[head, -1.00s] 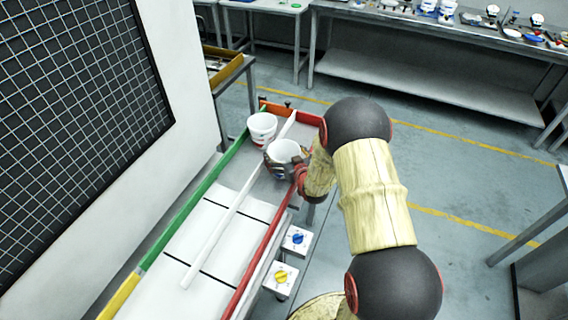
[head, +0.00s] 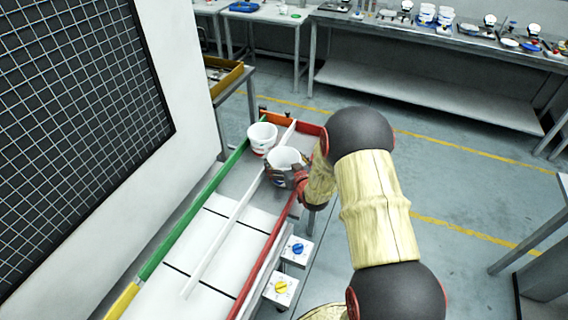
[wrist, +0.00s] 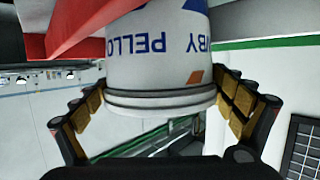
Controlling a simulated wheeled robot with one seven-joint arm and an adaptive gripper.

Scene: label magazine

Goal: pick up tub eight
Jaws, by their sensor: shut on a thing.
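A white tub (head: 284,155) with dark printing stands upright at the far end of the magazine's right lane. In the wrist view the same tub (wrist: 155,60) shows inverted blue lettering, orange marks and a grey rim band. My gripper (head: 285,174) is around this tub, a finger on each side; in the wrist view my gripper (wrist: 160,85) is shut on it. I cannot tell whether its base is clear of the lane. A second white tub (head: 262,138) with red print stands in the left lane. No number eight is readable on either.
The magazine has a green left rail (head: 195,210), a white divider (head: 228,228) and a red right rail (head: 262,255). Two dial boxes, blue (head: 297,250) and yellow (head: 281,287), sit beside it. A white panel with a black grid (head: 85,85) stands left.

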